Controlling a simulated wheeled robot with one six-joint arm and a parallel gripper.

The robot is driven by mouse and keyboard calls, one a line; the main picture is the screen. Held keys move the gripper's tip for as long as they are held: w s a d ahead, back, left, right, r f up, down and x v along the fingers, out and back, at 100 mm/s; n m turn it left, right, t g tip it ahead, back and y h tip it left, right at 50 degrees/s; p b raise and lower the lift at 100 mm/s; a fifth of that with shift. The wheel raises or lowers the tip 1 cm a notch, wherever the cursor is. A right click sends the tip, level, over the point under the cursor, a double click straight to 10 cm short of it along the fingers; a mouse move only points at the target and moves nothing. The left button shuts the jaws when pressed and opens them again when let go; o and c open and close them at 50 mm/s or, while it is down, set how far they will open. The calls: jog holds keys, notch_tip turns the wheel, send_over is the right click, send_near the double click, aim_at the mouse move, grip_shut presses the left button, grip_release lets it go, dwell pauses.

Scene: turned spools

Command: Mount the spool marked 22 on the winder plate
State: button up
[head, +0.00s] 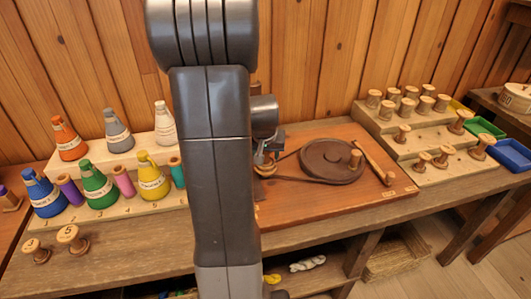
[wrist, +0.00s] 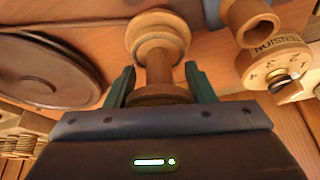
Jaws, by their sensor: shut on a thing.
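My gripper (wrist: 158,85) is shut on a turned wooden spool (wrist: 158,65), its dark green fingers on either side of the near flange. No number shows on the spool in the wrist view. In the head view my arm hides much of the gripper (head: 268,150), which is low over the left end of the winder board (head: 335,202). A wooden round piece (head: 264,169) shows just under it; I cannot tell whether this is the held spool or part of the winder. The winder plate is not clearly visible, nor whether the spool touches it.
A large belt wheel (head: 330,160) with a knob stands right of the gripper; it also shows in the wrist view (wrist: 40,60). A tension dial (wrist: 275,65) is close at right. Stepped racks hold several spools (head: 405,135) at right and thread cones (head: 98,190) at left.

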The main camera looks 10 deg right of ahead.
jog(key=shift+f, duration=0.25)
jog(key=o, duration=0.7)
jog(key=p+v, duration=0.6)
jog(key=v, duration=0.5)
dwell(0.4)
jog(key=b+x, duration=0.4)
jog(key=x, duration=0.3)
jog(key=shift+f+b, duration=0.3)
jog(key=shift+f, duration=0.1)
jog(key=shift+w+d+f, duration=0.1)
jog(key=shift+w+f, duration=0.25)
jog(key=shift+f, duration=0.15)
